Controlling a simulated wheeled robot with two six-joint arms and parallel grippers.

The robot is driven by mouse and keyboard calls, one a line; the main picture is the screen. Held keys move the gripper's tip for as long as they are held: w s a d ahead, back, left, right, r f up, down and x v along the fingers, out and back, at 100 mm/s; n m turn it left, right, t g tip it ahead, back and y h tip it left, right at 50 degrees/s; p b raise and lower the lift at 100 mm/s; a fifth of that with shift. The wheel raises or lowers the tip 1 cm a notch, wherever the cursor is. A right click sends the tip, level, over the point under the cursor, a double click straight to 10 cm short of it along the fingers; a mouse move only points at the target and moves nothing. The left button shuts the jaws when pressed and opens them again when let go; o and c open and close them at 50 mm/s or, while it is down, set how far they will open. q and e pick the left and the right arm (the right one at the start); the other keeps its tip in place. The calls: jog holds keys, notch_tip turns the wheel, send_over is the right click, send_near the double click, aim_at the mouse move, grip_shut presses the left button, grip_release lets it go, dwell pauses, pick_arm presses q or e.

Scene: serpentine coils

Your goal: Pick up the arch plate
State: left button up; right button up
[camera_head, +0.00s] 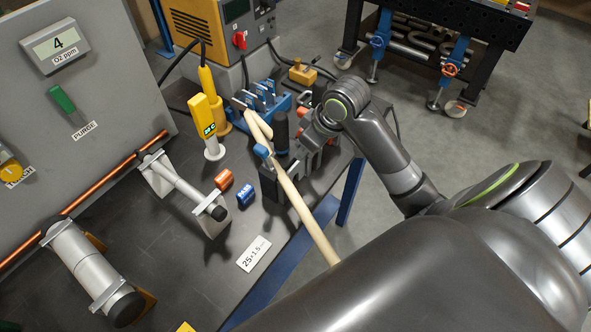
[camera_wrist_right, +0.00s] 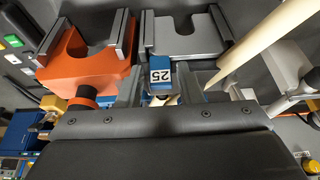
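Two pieces with a U-shaped cutout show in the right wrist view: an orange one (camera_wrist_right: 92,72) at left and a grey plate (camera_wrist_right: 170,46) at upper middle. I cannot tell for certain which is the arch plate. My right gripper (camera_wrist_right: 161,92) has its fingers apart, below the grey plate, with a blue block labelled 25 (camera_wrist_right: 160,76) seen between them. In the head view the right gripper (camera_head: 308,148) is low over the far right part of the bench, among dark grey fixtures, and its fingertips are hard to make out. My left gripper is not in view.
A pale wooden rod (camera_head: 300,208) slants across the bench close to the right gripper. A blue rack (camera_head: 266,98) and a yellow meter (camera_head: 202,116) stand behind. Orange (camera_head: 224,180) and blue (camera_head: 245,194) cylinders lie left.

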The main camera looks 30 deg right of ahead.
grip_shut()
jog(key=shift+r, duration=0.1)
dwell(1.2)
